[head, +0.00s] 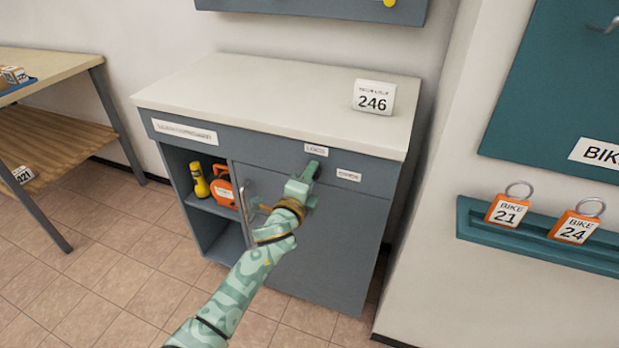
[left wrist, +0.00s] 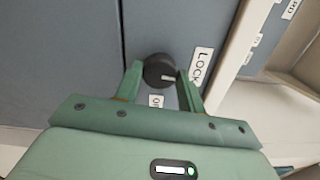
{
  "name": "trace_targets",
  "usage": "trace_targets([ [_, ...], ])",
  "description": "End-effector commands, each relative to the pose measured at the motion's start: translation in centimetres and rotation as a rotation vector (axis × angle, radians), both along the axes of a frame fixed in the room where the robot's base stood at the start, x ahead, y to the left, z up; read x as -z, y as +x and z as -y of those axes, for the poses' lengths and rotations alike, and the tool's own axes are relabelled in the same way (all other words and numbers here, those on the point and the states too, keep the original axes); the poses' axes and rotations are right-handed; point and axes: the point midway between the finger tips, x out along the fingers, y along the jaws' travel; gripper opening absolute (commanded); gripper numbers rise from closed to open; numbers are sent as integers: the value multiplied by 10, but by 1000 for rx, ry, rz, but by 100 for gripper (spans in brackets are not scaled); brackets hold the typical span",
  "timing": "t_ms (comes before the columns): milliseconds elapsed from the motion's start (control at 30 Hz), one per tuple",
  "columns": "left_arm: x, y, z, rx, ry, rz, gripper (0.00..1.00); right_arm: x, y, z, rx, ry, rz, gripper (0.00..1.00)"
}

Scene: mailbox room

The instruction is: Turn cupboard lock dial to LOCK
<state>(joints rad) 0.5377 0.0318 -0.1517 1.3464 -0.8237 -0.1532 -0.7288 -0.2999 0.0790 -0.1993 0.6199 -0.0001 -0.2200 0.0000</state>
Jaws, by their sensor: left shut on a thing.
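The grey cupboard (head: 318,250) has a small dial on its front, hidden behind my left gripper (head: 304,182) in the head view. In the left wrist view the dark round dial (left wrist: 155,68) sits between the two green fingers of my left gripper (left wrist: 160,76), which is shut on it. A short white mark on the dial points right and slightly down, between the LOCK label (left wrist: 201,66) and the partly covered second label (left wrist: 156,101), nearer to LOCK. In the head view, LOCK (head: 316,149) is above the gripper. My right gripper is not in view.
A 246 sign (head: 374,97) stands on the white cupboard top (head: 270,90). An open shelf holds a yellow torch (head: 199,180) and an orange item (head: 222,186). A wooden table (head: 55,130) stands left. Bike tags (head: 507,211) hang on the right wall.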

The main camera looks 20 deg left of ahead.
Motion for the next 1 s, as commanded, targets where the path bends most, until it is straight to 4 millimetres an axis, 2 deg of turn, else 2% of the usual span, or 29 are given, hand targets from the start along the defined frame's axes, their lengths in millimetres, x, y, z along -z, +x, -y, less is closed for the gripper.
trace_targets([
  [333, 2, 0, 0, -1, -128, -8, 16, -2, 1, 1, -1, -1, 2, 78],
  [867, 2, 0, 0, -2, -148, -10, 16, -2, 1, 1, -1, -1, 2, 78],
  [900, 2, 0, 0, -1, -148, -10, 50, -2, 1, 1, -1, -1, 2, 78],
  [933, 2, 0, 0, -1, -148, -10, 59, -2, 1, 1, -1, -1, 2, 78],
  [1000, 2, 0, 0, 0, -147, -9, 61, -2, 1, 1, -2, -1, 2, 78],
])
